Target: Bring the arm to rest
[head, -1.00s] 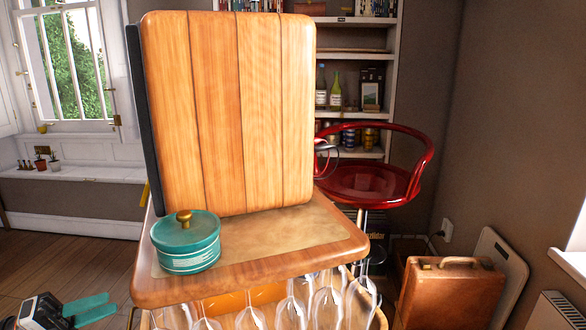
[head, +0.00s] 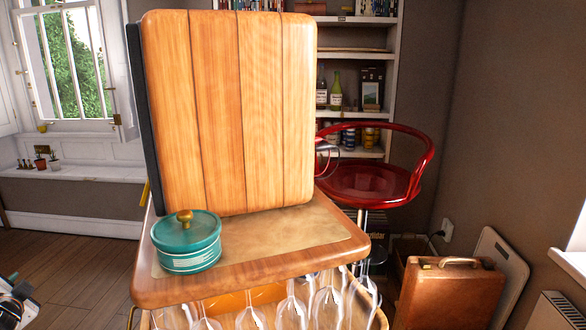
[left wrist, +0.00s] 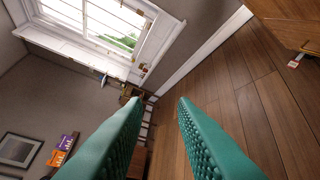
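My left gripper shows in the left wrist view (left wrist: 160,125) with its two teal fingers apart and nothing between them. In the head view only a white and black part of my left arm shows at the lower left edge, and the fingers are out of frame. The gripper is away from the wooden cart (head: 290,270) and from the teal lidded pot (head: 187,247) on it. My right gripper is not in either view.
A large wooden-slatted board (head: 230,110) stands upright on the cart, with upside-down glasses (head: 325,305) hanging below. A red stool (head: 370,185), a brown suitcase (head: 450,290) and a bookcase (head: 345,65) are on the right. Wooden floor (head: 80,265) at left is clear.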

